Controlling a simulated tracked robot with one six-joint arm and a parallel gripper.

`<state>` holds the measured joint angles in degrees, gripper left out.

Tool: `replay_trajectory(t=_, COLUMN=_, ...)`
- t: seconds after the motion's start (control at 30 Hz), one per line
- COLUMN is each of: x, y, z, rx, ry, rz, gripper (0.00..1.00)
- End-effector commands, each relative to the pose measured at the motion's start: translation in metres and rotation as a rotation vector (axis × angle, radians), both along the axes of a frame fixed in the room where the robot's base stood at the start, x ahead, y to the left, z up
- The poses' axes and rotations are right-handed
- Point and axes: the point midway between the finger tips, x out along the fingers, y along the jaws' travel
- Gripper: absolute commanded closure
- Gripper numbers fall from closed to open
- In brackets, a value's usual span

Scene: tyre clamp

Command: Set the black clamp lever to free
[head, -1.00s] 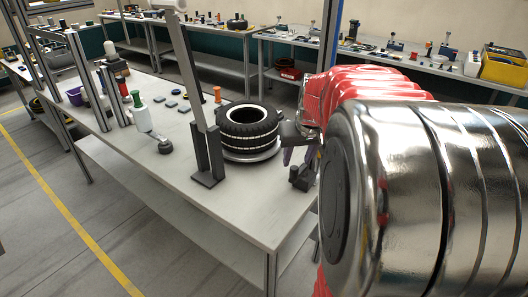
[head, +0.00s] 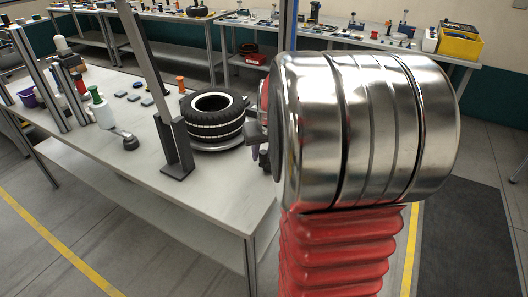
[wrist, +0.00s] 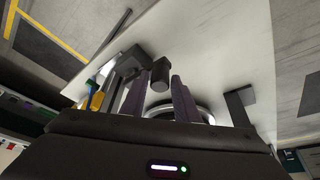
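The black clamp (wrist: 124,64) shows in the wrist view, with a dark blocky end (wrist: 160,70) that may be part of the lever. My gripper (wrist: 155,80) has two purple fingers, spread apart, with the dark end between or just beyond their tips; I cannot tell whether they touch it. In the head view my gripper (head: 258,153) is a small dark shape at the tyre's right, mostly hidden by my arm, which also hides most of the clamp. The tyre (head: 213,117) lies flat on a round plate on the bench. The lever's setting cannot be read.
A tall grey post (head: 155,85) with a dark foot stands left of the tyre. The bench's front (head: 215,205) is clear.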

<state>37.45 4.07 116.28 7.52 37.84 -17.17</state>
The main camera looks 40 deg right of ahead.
Motion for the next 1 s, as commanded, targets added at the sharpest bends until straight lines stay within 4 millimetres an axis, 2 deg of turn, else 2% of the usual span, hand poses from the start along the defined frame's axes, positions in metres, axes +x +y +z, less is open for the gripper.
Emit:
replay_trajectory(t=0.03, x=0.0000, y=-0.0001, z=0.0001, rx=0.000, ry=0.000, rz=0.000, gripper=0.76)
replay_trajectory(t=0.4, x=-0.0002, y=-0.0001, z=0.0003, rx=0.000, ry=0.000, rz=-0.001, gripper=1.00)
replay_trajectory(t=1.0, x=-0.0017, y=-0.0049, z=0.0005, rx=-0.002, ry=-0.001, rz=-0.030, gripper=1.00)
